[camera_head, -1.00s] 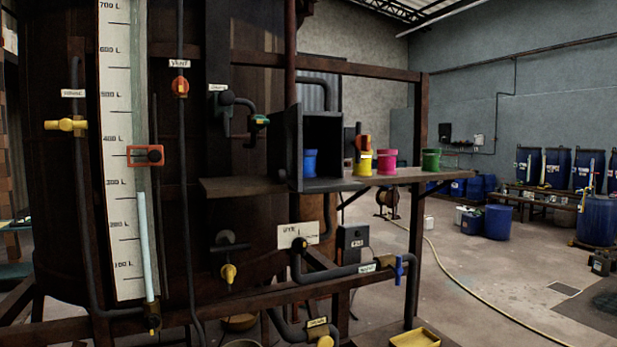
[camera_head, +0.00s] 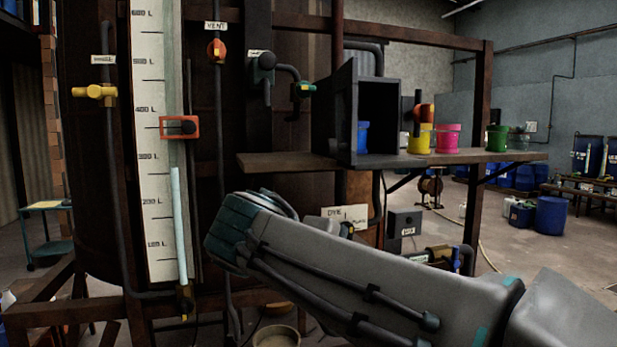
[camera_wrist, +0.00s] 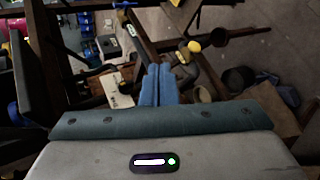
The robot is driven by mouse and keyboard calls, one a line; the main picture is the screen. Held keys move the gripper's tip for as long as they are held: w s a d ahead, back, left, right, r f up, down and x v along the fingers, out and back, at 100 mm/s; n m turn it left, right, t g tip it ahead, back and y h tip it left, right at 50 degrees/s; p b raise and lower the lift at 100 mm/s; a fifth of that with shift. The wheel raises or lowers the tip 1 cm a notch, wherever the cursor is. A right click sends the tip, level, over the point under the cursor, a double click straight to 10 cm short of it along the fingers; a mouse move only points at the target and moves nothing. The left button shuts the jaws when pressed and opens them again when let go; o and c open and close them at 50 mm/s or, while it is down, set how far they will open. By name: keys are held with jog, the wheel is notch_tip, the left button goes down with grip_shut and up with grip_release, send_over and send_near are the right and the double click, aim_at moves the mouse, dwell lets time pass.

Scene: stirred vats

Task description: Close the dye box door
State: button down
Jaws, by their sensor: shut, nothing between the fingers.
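The dark grey dye box (camera_head: 405,112) stands on a shelf, its front open with a dark inside. A flat dark panel, which looks like its door (camera_head: 337,115), stands out at the left of the opening, so the box is open. A blue pot (camera_head: 363,137) shows inside. My arm crosses the lower middle of the head view, below the shelf, and its fingers are hidden there. In the wrist view my gripper (camera_wrist: 157,84) has its blue fingers together and empty. A dark panel edge at the left of that view may be the box or shelf; I cannot tell.
The wooden shelf (camera_head: 275,162) carries yellow (camera_head: 420,140), pink (camera_head: 448,139) and green (camera_head: 497,139) pots right of the box. Valves, pipes and a level gauge (camera_head: 152,150) front the vat at left. Open floor lies at right.

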jog(key=s+a+r+t+h+b, duration=0.1)
jog(key=s+a+r+t+h, duration=0.15)
jog(key=a+r, duration=0.6)
jog(key=s+a+r+t+h+b, duration=0.1)
jog(key=s+a+r+t, duration=0.15)
jog(key=a+r, duration=0.55)
jog(key=w+d+r+t+p, duration=0.1)
jog(key=w+d+p, duration=0.1)
jog(key=w+d, duration=0.6)
jog(key=shift+d+r+p, duration=0.15)
jog(key=shift+d+p, duration=0.2)
jog(key=shift+d, duration=1.25)
jog(key=shift+h, duration=0.25)
